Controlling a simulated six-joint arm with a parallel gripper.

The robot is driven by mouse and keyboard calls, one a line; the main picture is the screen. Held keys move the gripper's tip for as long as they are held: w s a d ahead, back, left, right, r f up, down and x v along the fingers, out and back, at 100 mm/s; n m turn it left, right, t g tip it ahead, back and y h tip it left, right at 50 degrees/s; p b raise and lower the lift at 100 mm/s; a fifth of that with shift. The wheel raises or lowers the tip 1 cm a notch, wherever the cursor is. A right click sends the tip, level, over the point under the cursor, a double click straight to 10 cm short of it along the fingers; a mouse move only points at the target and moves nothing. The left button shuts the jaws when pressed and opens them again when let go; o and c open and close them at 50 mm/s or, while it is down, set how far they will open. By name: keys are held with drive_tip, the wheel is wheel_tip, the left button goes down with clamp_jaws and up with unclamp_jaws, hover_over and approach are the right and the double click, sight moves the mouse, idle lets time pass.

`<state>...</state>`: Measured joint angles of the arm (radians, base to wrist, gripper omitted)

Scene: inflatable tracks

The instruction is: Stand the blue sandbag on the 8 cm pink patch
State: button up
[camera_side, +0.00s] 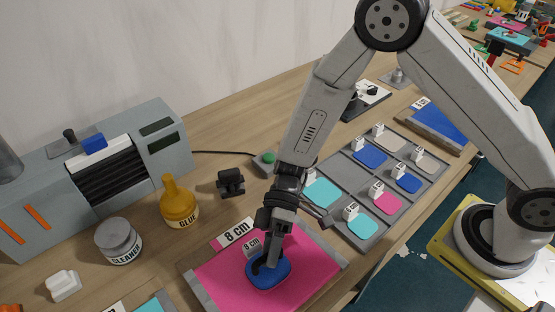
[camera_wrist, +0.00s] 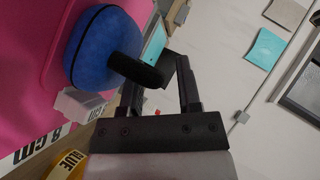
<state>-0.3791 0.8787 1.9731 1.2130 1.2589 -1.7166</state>
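The blue sandbag (camera_side: 269,275) is a rounded cushion with a black handle. It is over the pink patch (camera_side: 221,281), within its outline; whether its underside fully touches the patch cannot be told. In the wrist view the sandbag (camera_wrist: 92,48) fills the upper left, with its handle (camera_wrist: 138,71) reaching to the fingertips. My gripper (camera_side: 263,258) points down at the top of the sandbag. In the wrist view my gripper's fingers (camera_wrist: 157,76) stand apart at their bases, but the handle hides part of the tips, so the grip is unclear.
An "8 cm" label (camera_side: 236,233) marks the patch's back edge. A yellow glue bottle (camera_side: 178,203), a cleaner jar (camera_side: 118,241) and a black block (camera_side: 230,182) stand behind and left. A grey tray (camera_side: 333,237) of coloured pieces lies to the right.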

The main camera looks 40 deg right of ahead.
idle(0.3)
drive_tip(key=v, duration=1.2)
drive_tip(key=shift+d, duration=0.1)
idle(0.4)
drive_tip(key=s+d+r+m+t+h, duration=0.1)
drive_tip(key=s+d+m+t+h, duration=0.1)
drive_tip(key=d+m+t+h, duration=0.3)
drive_tip(key=s+d+r+m+t+h, duration=0.2)
drive_tip(key=d+m+t+h, duration=0.3)
drive_tip(key=d, duration=0.8)
drive_tip(key=shift+s+d+r+m+h, duration=0.2)
drive_tip(key=shift+s+r+m+h, duration=0.15)
drive_tip(key=shift+m, duration=0.85)
